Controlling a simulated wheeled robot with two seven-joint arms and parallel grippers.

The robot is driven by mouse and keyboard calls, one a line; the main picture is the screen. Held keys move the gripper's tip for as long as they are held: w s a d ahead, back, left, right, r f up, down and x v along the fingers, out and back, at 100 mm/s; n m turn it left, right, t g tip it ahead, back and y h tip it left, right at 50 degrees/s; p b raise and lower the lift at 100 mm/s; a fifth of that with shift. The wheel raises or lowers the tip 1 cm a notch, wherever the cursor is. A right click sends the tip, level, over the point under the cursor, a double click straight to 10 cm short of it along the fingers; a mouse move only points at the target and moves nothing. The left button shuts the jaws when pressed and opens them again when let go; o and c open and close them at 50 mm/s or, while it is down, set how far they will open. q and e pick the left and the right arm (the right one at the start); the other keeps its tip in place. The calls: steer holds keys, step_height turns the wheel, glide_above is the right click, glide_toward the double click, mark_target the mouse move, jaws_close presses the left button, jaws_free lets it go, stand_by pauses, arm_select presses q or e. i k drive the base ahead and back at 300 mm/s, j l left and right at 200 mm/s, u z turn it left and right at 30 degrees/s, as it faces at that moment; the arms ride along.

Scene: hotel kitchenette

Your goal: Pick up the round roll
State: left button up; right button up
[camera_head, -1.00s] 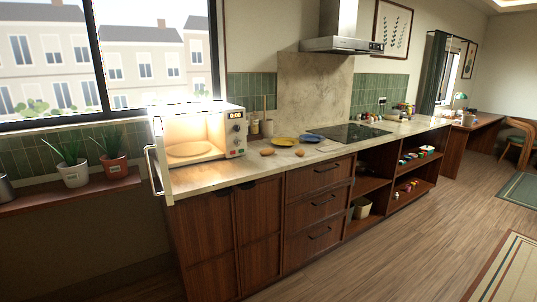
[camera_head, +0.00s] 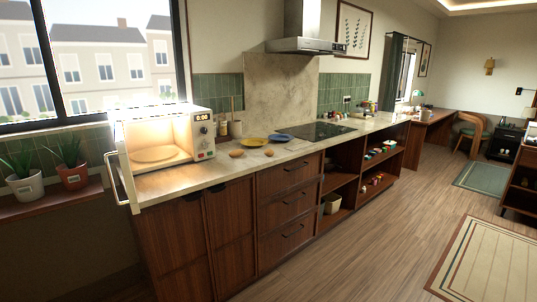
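Two small brown bread-like items lie on the light counter (camera_head: 185,181) to the right of the microwave. The left one (camera_head: 236,154) looks rounded, and the right one (camera_head: 268,152) is a little smaller; at this size I cannot tell for sure which is the round roll. Neither of my grippers shows in the head view.
An open, lit microwave (camera_head: 160,140) stands on the counter's left end, its door swung out to the left. A yellow plate (camera_head: 253,142) and a blue plate (camera_head: 281,137) lie behind the bread, beside a black cooktop (camera_head: 322,131). The wooden floor in front (camera_head: 350,235) is clear.

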mark_target(268, 152)
steer(key=i+l+z, duration=0.35)
steer(key=i+z, duration=0.3)
steer(key=i, duration=0.2)
steer(key=i+l+z, duration=0.1)
steer(key=i, duration=0.7)
steer(key=i+l, duration=0.15)
steer(key=i, duration=0.65)
steer(key=i+l+u, duration=0.1)
steer(key=i+u, duration=0.3)
steer(key=i+l+u, duration=0.15)
steer(key=u, duration=0.25)
steer(key=i+l+u, duration=0.55)
steer(key=u, duration=0.25)
steer(key=l, duration=0.1)
